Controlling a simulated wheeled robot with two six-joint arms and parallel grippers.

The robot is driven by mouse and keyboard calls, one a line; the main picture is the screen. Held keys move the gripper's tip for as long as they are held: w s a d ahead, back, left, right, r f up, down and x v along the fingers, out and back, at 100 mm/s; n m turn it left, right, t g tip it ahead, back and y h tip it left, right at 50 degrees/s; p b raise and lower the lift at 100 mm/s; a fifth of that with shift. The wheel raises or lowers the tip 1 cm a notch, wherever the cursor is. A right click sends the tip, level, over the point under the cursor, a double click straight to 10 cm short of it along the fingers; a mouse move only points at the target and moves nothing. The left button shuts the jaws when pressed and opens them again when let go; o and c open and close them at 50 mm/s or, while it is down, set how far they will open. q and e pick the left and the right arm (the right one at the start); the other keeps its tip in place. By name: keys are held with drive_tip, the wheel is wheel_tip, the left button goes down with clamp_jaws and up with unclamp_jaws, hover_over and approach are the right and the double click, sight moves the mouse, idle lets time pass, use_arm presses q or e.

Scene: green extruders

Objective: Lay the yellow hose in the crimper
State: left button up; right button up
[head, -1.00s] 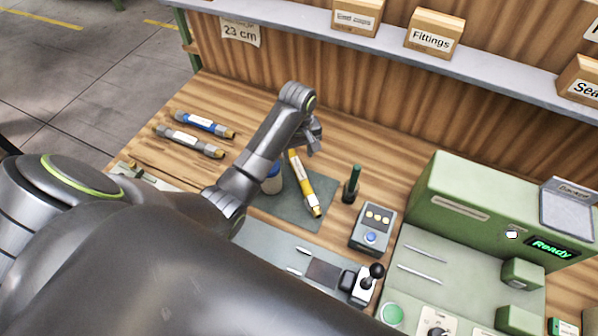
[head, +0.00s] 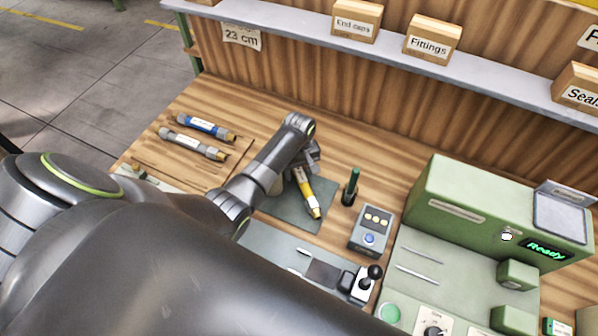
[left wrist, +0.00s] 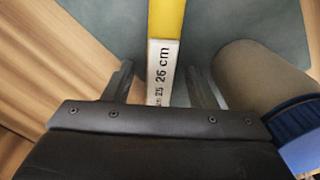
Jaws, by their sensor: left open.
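The yellow hose (head: 308,195) lies on a grey-green mat (head: 285,214). In the left wrist view the hose (left wrist: 167,18) shows its yellow part and a white label reading "26 cm". My left gripper (head: 311,157) is over the hose's far end and hides that end in the head view. In the left wrist view the open gripper (left wrist: 163,86) has one finger on each side of the labelled part, with gaps between. A green machine (head: 470,205) with a lit "Ready" display stands at the right; I cannot tell whether it is the crimper. My right gripper is not in view.
A jar with a blue lid (left wrist: 298,130) stands close beside the right finger. A blue hose (head: 206,126) and a grey hose (head: 192,144) lie at the left.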

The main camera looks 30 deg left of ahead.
use_arm(q)
drive_tip(key=c, duration=1)
clamp_jaws()
drive_tip(key=shift+r, duration=0.15)
